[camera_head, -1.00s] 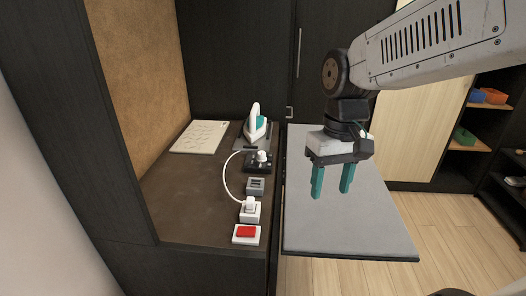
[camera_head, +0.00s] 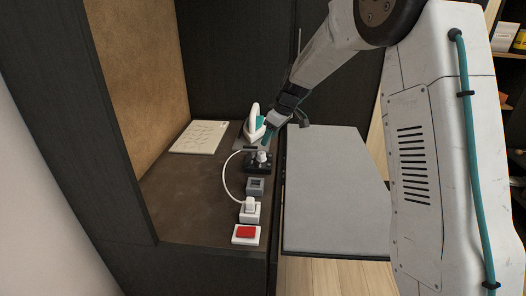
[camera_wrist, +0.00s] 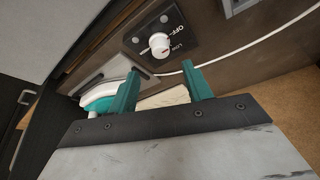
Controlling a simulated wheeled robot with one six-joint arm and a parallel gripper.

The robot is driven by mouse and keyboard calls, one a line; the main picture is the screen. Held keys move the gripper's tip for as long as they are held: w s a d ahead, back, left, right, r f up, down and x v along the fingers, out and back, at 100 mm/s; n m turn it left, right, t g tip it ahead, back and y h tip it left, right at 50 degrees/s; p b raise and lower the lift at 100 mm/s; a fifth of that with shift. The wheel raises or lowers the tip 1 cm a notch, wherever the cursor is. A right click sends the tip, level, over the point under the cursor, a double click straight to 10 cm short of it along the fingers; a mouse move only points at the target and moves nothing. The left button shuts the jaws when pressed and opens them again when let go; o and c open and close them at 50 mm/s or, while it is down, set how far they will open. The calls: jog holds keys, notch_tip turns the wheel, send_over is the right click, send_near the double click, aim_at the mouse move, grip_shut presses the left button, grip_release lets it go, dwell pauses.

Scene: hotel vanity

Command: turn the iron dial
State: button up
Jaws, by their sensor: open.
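The iron dial is a white round knob (camera_wrist: 160,45) on a black panel marked OFF and LOW (camera_wrist: 165,30). In the head view the knob (camera_head: 262,156) stands on its dark base (camera_head: 257,168), just in front of the iron (camera_head: 252,122). My gripper (camera_wrist: 160,70) is open and empty, its two teal fingers apart. In the wrist view the knob lies beyond the fingertips, roughly centred between them, and contact is not seen. In the head view my gripper (camera_head: 267,136) is beside the iron, close behind the knob, with its fingers partly hidden.
The white and teal iron also shows at left in the wrist view (camera_wrist: 103,95). A white cord (camera_head: 225,180) loops to a plug in a socket (camera_head: 250,213). A grey switch box (camera_head: 255,187) and red switch (camera_head: 246,232) stand nearer. A grey board (camera_head: 335,200) is clear at right.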

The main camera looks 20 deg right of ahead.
aim_at(262, 153)
jog(key=x, duration=0.7)
jog(key=shift+a+f, duration=0.1)
jog(key=shift+f, duration=0.2)
jog(key=c, duration=1)
